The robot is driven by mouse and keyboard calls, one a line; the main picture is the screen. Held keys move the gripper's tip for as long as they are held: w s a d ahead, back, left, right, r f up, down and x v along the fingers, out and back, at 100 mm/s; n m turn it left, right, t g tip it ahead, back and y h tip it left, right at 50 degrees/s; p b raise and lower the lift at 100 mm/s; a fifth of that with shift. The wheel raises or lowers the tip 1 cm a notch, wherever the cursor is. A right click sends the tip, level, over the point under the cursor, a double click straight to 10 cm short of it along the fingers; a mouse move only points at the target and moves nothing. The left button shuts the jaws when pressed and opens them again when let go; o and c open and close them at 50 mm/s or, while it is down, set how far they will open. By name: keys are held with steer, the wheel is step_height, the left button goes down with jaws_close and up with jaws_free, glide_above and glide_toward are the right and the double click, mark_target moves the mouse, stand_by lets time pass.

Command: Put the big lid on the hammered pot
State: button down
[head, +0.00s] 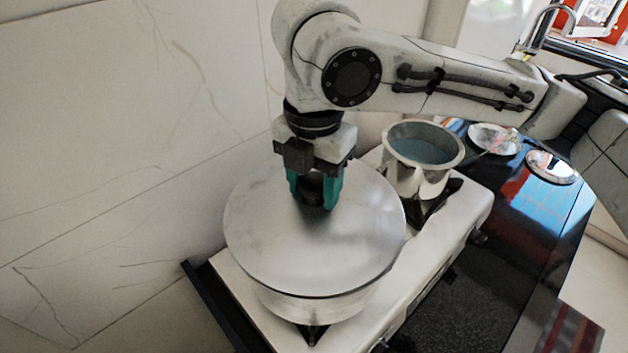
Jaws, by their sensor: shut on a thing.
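The big lid (290,245) is a wide, flat, silvery disc. It lies over a wide metal pot (322,303) on the near part of the stove; only a strip of the pot's side shows below the lid's near edge. The lid looks about level, and I cannot tell whether it rests fully on the rim. My gripper (314,196) points down at the lid's middle, its green fingers shut on the dark knob (312,190). The pot's inside and far rim are hidden, and its hammering is not clear from here.
A smaller open metal pot (420,180) with a bluish inside stands on the far burner, close to the lid's right. A white stove (415,270) carries both pots. Two shiny round lids or plates (494,138) (552,167) lie on the black counter (510,240). A marble wall (120,130) is at left.

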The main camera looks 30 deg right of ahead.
steer(key=shift+s+f+b, duration=0.1)
steer(key=shift+f+b, duration=0.2)
steer(key=shift+f, duration=0.5)
stand_by(0.6)
steer(key=shift+c, duration=1.9)
jaws_free()
steer(key=shift+f, duration=0.1)
step_height(320, 180, up, 11)
steer(key=shift+r, duration=0.2)
